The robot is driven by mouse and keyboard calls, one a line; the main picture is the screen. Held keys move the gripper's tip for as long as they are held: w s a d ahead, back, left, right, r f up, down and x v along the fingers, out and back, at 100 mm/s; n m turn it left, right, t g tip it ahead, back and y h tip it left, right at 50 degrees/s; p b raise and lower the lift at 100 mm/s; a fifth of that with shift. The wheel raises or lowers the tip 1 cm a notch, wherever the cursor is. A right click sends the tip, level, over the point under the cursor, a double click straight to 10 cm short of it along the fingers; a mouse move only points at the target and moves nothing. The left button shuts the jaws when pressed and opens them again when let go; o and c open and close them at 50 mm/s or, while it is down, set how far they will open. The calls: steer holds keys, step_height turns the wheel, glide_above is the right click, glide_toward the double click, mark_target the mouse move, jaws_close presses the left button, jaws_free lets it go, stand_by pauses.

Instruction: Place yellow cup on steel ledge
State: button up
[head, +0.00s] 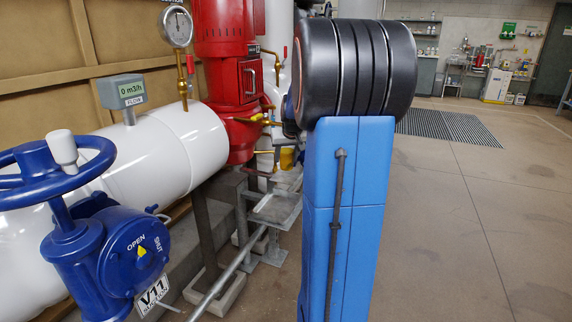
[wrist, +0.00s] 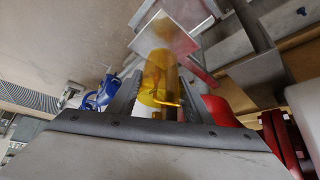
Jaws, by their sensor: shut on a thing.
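The yellow cup (wrist: 157,72) is see-through and sits between the two fingers of my gripper (wrist: 158,80) in the wrist view. The fingers are shut on its sides. In the head view a small yellow patch of the cup (head: 287,158) shows left of my arm, and my gripper is hidden there. The steel ledge (head: 272,209) is a small flat grey plate on a stand, left of my blue arm. In the wrist view a shiny square plate (wrist: 168,32), which looks like the ledge, lies just beyond the cup. I cannot tell whether they touch.
A red pump (head: 232,85) and a white pipe (head: 165,145) stand behind and left of the ledge. A blue valve handwheel (head: 45,170) is at the near left. A thin grey pipe (head: 228,275) runs low before the ledge. The floor at right is clear.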

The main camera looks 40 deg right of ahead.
mark_target(286, 163)
steer(key=shift+w+d, duration=0.25)
steer(key=shift+w, duration=0.15)
steer(key=shift+f, duration=1.8)
steer(key=shift+f, duration=0.15)
steer(key=o, duration=1)
